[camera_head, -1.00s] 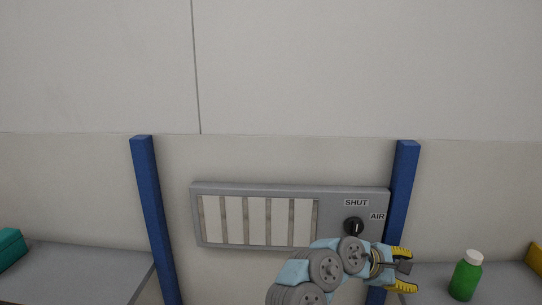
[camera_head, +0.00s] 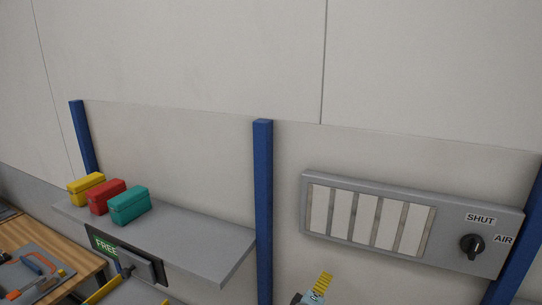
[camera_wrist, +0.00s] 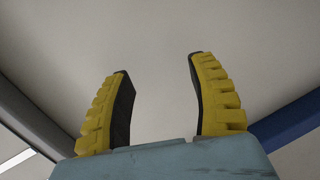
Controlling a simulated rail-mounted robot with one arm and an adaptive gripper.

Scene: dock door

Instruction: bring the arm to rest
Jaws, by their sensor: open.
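My gripper (camera_wrist: 158,66) is open and empty in the wrist view, its two yellow ridged fingers with dark inner pads spread apart. A pale wall surface fills the view beyond them, and nothing is between them. In the head view only a small part of my gripper (camera_head: 321,284) shows at the bottom edge, with one yellow finger pointing up, below the vent panel. The rest of my arm is out of frame there.
A grey vent panel (camera_head: 318,176) with a black AIR knob (camera_head: 472,246) labelled SHUT is on the wall. Left of the blue post (camera_head: 263,200), a grey shelf (camera_head: 205,248) holds yellow (camera_head: 86,188), red (camera_head: 106,197) and teal (camera_head: 129,206) boxes. A wooden bench (camera_head: 40,235) with tools is at lower left.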

